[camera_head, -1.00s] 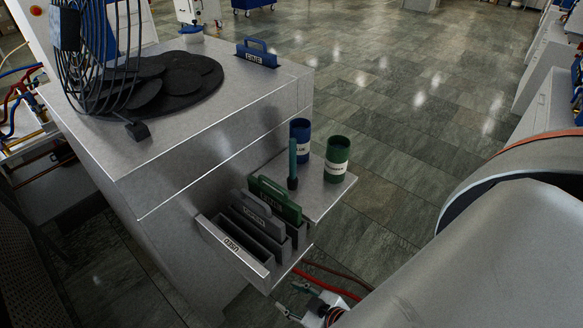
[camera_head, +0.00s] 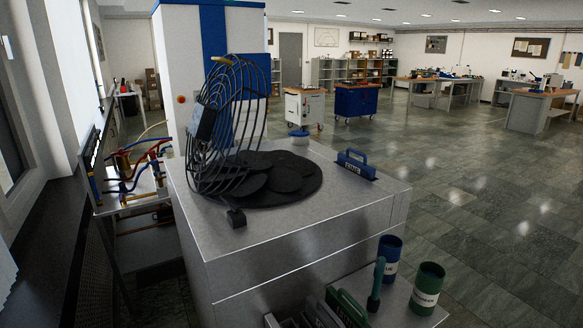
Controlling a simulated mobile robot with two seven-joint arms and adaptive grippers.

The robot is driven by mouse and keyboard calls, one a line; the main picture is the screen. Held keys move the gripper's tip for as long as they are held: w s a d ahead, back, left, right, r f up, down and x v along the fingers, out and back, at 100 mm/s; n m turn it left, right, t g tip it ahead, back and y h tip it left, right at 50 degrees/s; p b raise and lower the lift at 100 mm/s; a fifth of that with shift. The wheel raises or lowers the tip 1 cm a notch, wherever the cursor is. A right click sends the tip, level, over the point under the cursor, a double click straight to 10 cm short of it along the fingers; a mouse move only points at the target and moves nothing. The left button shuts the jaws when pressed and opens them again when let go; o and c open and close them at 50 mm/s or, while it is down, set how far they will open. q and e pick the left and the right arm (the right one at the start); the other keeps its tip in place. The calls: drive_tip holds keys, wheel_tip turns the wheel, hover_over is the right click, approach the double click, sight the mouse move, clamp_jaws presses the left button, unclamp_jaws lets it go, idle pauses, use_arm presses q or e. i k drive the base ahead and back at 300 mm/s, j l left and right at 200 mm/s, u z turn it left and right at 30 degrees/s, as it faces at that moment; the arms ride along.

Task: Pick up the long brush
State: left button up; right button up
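A slim teal upright rod with a thicker lower end (camera_head: 376,285) stands on the low side shelf at the bottom of the head view. It may be the long brush, but I cannot make out bristles. It stands beside a blue cup (camera_head: 389,262) and a green cup (camera_head: 427,290), both labelled, and appears to be outside both. Neither of my grippers is in view.
A grey metal cabinet (camera_head: 300,245) carries a black wire guard (camera_head: 225,125), dark round discs (camera_head: 285,180) and a blue-handled block (camera_head: 356,165). A rack holding a green-handled plate (camera_head: 347,308) is cut off below. Open tiled floor lies to the right.

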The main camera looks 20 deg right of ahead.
sight(373, 301)
drive_tip(key=l+z, duration=0.15)
drive_tip(key=l, duration=2)
